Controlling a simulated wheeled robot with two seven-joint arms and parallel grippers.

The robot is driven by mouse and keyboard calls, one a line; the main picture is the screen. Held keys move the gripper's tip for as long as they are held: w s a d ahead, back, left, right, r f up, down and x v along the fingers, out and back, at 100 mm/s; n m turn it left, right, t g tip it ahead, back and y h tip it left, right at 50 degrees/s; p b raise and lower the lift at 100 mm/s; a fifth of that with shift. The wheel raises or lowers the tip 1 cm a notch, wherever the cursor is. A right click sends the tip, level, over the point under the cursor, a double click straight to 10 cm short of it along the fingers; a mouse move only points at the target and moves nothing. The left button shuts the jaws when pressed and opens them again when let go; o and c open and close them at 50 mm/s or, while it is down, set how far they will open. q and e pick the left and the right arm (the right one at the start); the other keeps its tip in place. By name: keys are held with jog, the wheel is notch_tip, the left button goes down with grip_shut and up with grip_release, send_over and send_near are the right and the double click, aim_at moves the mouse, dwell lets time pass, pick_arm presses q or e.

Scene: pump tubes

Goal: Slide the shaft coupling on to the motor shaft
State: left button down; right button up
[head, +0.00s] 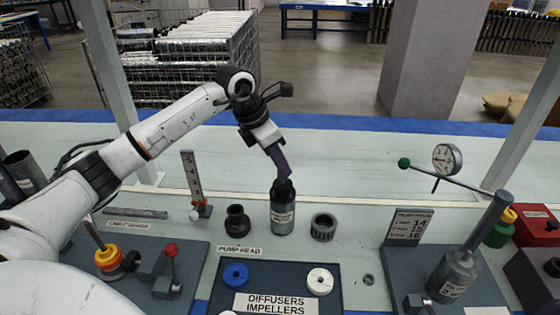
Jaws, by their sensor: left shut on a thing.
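The motor (283,214) looks to be the dark upright cylinder with a pale label, standing on the table near the middle. It narrows to a black top, and the motor shaft cannot be made out there. My left gripper (285,176) points down from above, tilted, with its purple-grey fingers shut at the black top. The shaft coupling is what it appears to hold, small and mostly hidden by the fingers. I cannot tell whether the coupling is around the shaft or just above it. My right gripper is out of view.
A black pump head part (237,222) stands close left of the motor and a ribbed grey ring part (323,227) close right. In front is a diffuser and impeller tray (333,285). A fixture with a long rod and dial gauge (446,158) stands right. The table behind is clear.

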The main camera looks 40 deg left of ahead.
pick_arm(q)
jog(key=shift+f+b, duration=0.3)
jog(key=shift+f, duration=0.15)
jog(key=c, duration=1.5)
grip_release()
jog(key=v, duration=1)
jog(key=shift+r, duration=0.15)
jog(key=shift+s, duration=0.15)
